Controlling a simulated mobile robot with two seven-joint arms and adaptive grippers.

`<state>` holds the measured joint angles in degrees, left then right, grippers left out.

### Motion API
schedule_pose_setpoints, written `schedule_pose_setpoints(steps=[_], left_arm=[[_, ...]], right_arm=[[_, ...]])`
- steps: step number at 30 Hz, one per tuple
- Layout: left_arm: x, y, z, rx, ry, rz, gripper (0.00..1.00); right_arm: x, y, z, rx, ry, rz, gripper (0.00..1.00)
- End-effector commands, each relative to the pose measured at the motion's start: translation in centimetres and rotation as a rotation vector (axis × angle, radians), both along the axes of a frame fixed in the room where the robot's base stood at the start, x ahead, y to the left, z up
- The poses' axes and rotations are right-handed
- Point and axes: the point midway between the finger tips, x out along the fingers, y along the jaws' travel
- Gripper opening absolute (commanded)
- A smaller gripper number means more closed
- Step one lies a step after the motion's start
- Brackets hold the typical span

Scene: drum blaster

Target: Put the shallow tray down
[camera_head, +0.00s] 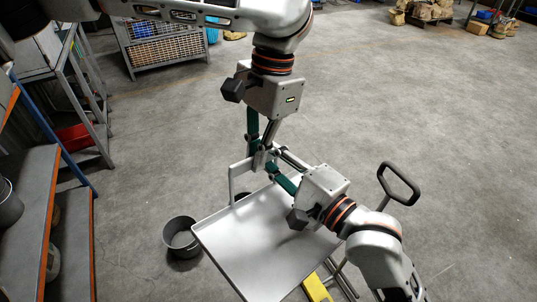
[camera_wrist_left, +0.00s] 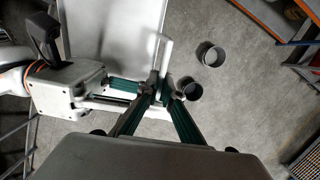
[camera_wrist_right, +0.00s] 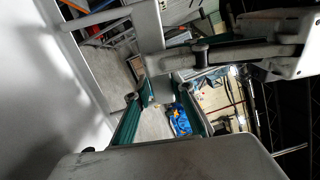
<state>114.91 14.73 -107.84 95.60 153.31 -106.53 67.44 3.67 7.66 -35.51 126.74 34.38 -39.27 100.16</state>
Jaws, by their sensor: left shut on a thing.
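The shallow tray (camera_head: 255,250) is a light grey, empty, rimmed sheet, tilted in the head view. A pale bar handle (camera_head: 238,171) stands at its far edge. My left gripper (camera_head: 260,158) comes down from above and is shut on this handle; the left wrist view shows the handle (camera_wrist_left: 165,52) running between its green fingers. My right gripper (camera_head: 272,170) reaches in over the tray from the right, close to the left one. In the right wrist view its fingers (camera_wrist_right: 163,92) lie either side of a pale bar; contact is unclear. The tray (camera_wrist_right: 50,90) fills the left there.
A grey bucket (camera_head: 182,238) stands on the floor left of the tray, with a second one (camera_wrist_left: 190,89) near it. Shelving (camera_head: 60,225) lines the left. A black loop handle (camera_head: 399,184) and a yellow object (camera_head: 316,288) are near the tray's right. Open floor lies beyond.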

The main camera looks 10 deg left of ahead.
Motion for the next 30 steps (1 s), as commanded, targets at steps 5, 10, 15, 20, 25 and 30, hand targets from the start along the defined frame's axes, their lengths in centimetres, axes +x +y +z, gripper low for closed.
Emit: schedule_pose_setpoints(steps=[5, 10, 15, 20, 25, 30], left_arm=[[0.1, -0.1, 0.2, -0.003, -0.003, 0.000, 0.08], [0.1, 0.0, 0.1, -0.002, -0.002, 0.000, 0.25], [0.0, 0.0, 0.1, -0.001, -0.002, 0.000, 0.25], [0.1, -0.1, 0.7, -0.001, -0.003, 0.001, 0.25], [0.5, -0.5, 2.9, -0.001, -0.007, 0.000, 0.25], [0.9, -0.8, 5.4, -0.002, -0.004, 0.000, 0.25]], right_arm=[[0.0, 0.0, -0.1, -0.003, 0.003, 0.001, 0.00], [0.0, 0.0, -0.1, -0.003, 0.003, 0.001, 0.00], [0.0, 0.0, 0.0, -0.001, 0.002, 0.000, 0.00], [0.0, 0.0, 0.0, 0.000, 0.001, 0.000, 0.00], [0.0, 0.0, 0.0, 0.000, 0.001, 0.000, 0.00], [0.0, 0.0, 0.0, 0.000, 0.001, 0.000, 0.00]])
